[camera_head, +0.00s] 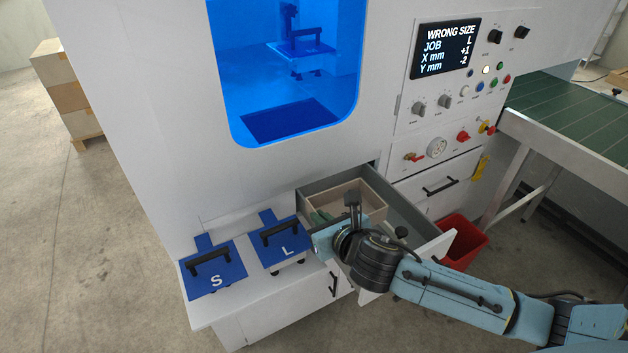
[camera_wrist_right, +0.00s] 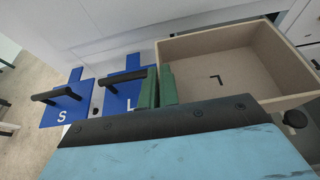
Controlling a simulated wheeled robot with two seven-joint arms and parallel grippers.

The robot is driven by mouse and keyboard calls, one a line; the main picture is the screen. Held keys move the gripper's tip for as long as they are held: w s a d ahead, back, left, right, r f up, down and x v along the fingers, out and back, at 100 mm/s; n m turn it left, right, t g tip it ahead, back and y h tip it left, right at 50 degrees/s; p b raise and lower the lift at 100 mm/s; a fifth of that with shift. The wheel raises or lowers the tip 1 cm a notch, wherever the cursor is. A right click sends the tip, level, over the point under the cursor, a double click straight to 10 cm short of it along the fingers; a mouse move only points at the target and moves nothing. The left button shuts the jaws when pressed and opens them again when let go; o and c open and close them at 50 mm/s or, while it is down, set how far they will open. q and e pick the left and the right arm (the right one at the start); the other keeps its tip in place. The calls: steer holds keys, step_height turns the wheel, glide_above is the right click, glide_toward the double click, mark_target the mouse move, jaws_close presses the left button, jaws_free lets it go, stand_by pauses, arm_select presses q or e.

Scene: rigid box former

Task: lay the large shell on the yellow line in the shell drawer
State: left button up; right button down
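The large shell (camera_head: 362,193) is an open beige box at the back left of the open shell drawer (camera_head: 408,212). In the right wrist view the shell (camera_wrist_right: 255,62) shows a dark L mark on its inner floor. My right gripper (camera_wrist_right: 158,88) has its green fingers close together at the shell's left wall, one on each side of it, apparently pinching it. In the head view my right gripper (camera_head: 320,217) partly hides the shell and drawer. I cannot tell whether the shell touches the drawer floor. No yellow line shows in the drawer. My left gripper is out of view.
Blue plates marked S (camera_head: 208,272) and L (camera_head: 279,243), with black handles, rest on the ledge left of the drawer. The screen (camera_head: 446,48) reads WRONG SIZE, JOB L, X +1, Y -2. A red bin (camera_head: 462,240) stands right of the drawer.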

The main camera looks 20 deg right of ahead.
steer(key=r+p, duration=0.1)
steer(key=p, duration=0.1)
glide_above(328, 204)
steer(key=shift+s+a, duration=0.1)
step_height(328, 204, down, 8)
steer(key=b, duration=0.9)
steer(key=c, duration=2.1)
jaws_free()
steer(key=shift+r, duration=0.1)
steer(key=o, duration=0.5)
steer(key=p+v, duration=0.1)
steer(key=v, duration=1.2)
steer(key=shift+s+p, duration=0.15)
steer(key=shift+p, duration=0.25)
